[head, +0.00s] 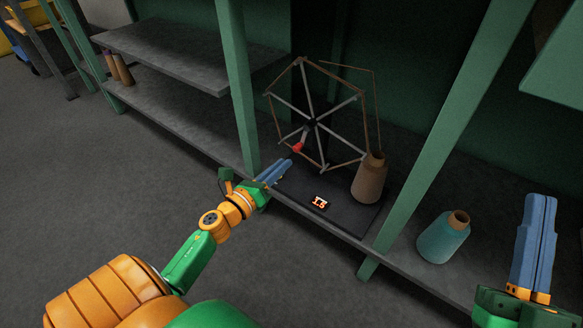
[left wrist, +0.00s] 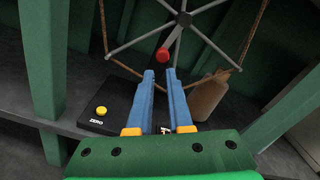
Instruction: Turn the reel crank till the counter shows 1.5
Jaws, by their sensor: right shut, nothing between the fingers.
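The reel (head: 311,122) is a spoked wheel with thread around its rim, on a dark base in the shelf bay. Its crank ends in a red knob (head: 298,147), which also shows in the left wrist view (left wrist: 162,54). The counter (head: 319,202) on the base has small lit digits in two rows; both seem to read 1.5, but they are small. My left gripper (head: 288,164) is open, its blue fingers parted by a narrow gap, just short of the knob and apart from it. My right gripper (head: 541,197) is shut and empty at the right.
A yellow ZERO button (left wrist: 101,111) is at the base's left in the wrist view. Green posts (head: 240,85) and (head: 440,130) flank the bay.

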